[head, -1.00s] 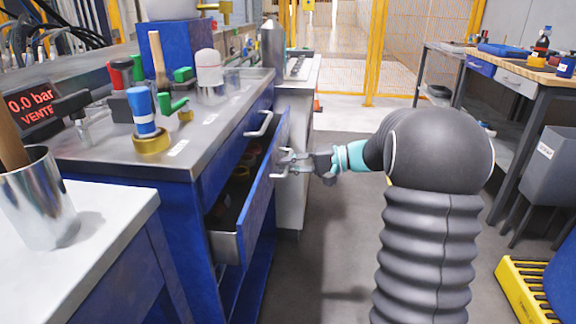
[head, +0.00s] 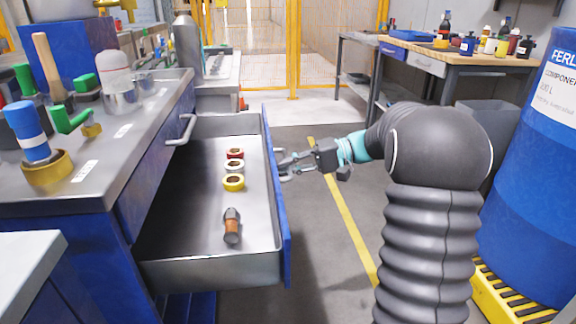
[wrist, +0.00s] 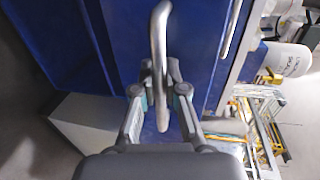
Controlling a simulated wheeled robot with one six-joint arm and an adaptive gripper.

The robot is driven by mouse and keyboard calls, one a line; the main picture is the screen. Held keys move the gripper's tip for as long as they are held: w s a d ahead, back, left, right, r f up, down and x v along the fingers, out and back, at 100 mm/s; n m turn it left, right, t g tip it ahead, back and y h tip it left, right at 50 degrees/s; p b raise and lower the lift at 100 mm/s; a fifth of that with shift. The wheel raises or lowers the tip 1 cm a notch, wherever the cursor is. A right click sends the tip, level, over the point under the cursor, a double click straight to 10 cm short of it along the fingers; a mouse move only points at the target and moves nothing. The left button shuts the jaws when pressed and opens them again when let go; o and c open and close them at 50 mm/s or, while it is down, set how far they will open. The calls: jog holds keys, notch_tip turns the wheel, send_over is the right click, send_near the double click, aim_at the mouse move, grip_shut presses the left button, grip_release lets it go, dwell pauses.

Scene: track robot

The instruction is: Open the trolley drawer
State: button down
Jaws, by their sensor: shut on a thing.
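The trolley (head: 95,195) is a blue cabinet with a grey metal top at the left of the head view. Its drawer (head: 190,273) stands far out to the right, and its inside shows. In it lie a red, a white and a yellow ring (head: 233,182), and a brown and black tool (head: 232,226). My gripper (head: 284,166) is at the outer side of the blue drawer front (head: 283,230). In the wrist view my gripper (wrist: 160,92) is shut on the metal drawer handle (wrist: 160,45), with a finger on each side of the bar.
A blue drum (head: 535,190) stands on a yellow pallet (head: 495,300) at the right. A workbench (head: 455,60) with bottles is at the back right. Clear grey floor (head: 325,250) lies between drawer and my arm.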

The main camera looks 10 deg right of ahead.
jog(key=c, duration=1.2)
grip_release()
jog(key=shift+d, duration=0.1)
jog(key=v, duration=1.2)
